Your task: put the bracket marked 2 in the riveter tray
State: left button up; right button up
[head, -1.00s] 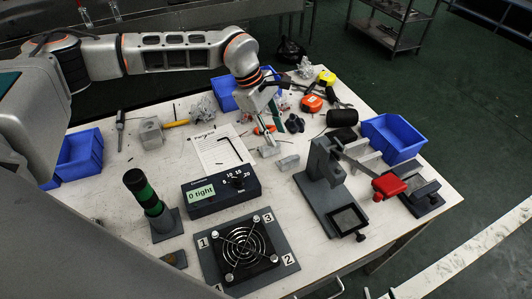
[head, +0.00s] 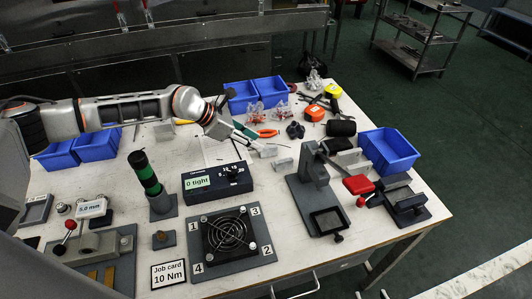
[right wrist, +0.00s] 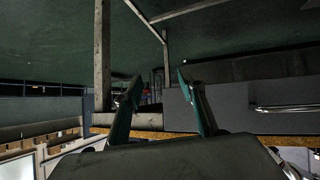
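A small grey block-like bracket (head: 282,165) lies on the white table, just left of the grey press-like tool. A second pale grey piece (head: 267,151) is at the fingertips of my left gripper (head: 251,141). I cannot tell whether the fingers are shut on it or only touch it. No number is readable on either piece. The tool with the red handle (head: 359,184) has a dark square tray (head: 327,221) at its front; I see no label naming it the riveter. My right gripper (right wrist: 163,105) is open and empty in the right wrist view, away from the table items.
A fan on a plate (head: 229,234) with numbered corners and a black "0 tight" box (head: 217,182) stand left of the tool. A green-black post (head: 148,178) rises beside them. A blue bin (head: 389,150) stands right. Pliers and tapes crowd the back.

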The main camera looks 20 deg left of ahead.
aim_at(268, 147)
pick_arm(q)
jog(key=x, duration=0.7)
jog(key=shift+w+d, duration=0.1)
grip_shut()
